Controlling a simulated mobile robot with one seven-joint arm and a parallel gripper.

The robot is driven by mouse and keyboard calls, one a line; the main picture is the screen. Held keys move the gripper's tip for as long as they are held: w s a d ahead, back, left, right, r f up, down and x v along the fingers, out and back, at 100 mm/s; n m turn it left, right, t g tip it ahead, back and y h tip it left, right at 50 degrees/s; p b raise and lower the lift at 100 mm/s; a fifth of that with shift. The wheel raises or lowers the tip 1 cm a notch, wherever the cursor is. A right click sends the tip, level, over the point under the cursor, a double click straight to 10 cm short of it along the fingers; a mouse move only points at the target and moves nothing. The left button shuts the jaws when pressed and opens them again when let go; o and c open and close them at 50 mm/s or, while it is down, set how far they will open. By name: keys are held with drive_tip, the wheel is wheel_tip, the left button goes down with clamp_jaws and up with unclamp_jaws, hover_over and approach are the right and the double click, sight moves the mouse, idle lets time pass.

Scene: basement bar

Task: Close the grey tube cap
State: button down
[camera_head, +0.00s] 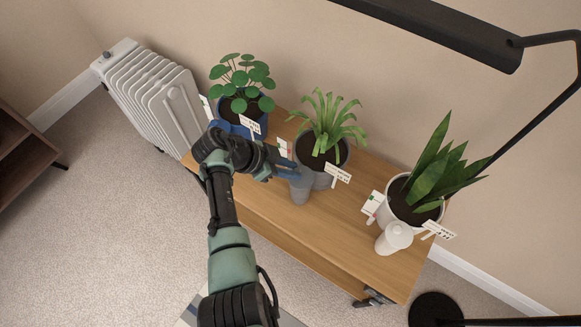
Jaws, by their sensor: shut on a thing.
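The grey tube (300,190) stands on the wooden bench, just in front of the grey pot (325,176). My gripper (290,170) reaches in from the left at the top of this tube. It is shut on the grey tube's cap, which is too small and too covered by the fingers to show its angle.
The wooden bench (330,228) also carries a blue pot (226,127), partly behind my arm, and a white pot (385,207) with a white tube (394,239). Label cards stand by the pots. A black lamp (450,30) overhangs. A white radiator (150,95) stands left.

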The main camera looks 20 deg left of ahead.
drive_tip(key=c, duration=0.7)
unclamp_jaws()
drive_tip(key=shift+f, duration=0.1)
drive_tip(key=v, duration=1.3)
